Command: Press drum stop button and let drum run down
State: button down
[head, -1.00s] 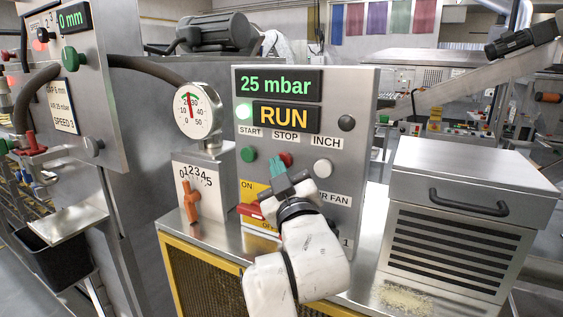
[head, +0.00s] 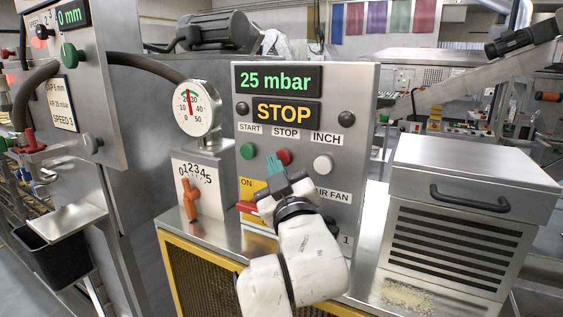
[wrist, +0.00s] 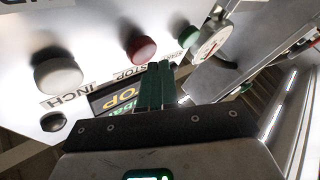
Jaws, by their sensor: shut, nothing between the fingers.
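The control panel (head: 365,130) reads "25 mbar" above a display (head: 286,112) showing "STOP" in yellow. The red stop button (head: 284,156) sits under the STOP label, between the green start button (head: 247,151) and the white inch button (head: 323,164). My gripper (head: 274,163) is shut and empty, its green fingertips just below and left of the red button in the head view. In the wrist view the closed fingers (wrist: 155,85) point towards the panel beside the red button (wrist: 140,50); I cannot tell whether they touch it. The round lamp (head: 242,108) left of the display is dark.
A pressure gauge (head: 194,108) and an orange lever (head: 190,199) stand left of the panel. A red switch handle (head: 247,207) is close beside my gripper. A metal box with a black handle (head: 470,200) stands at the right.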

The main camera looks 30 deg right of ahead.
jog(key=shift+s+a, duration=0.15)
jog(key=shift+a, duration=0.05)
jog(key=s+a+b, duration=0.1)
jog(key=a, duration=0.1)
jog(key=s+a+b, duration=0.1)
jog(key=s+a, duration=0.1)
dwell(0.6)
dwell(0.8)
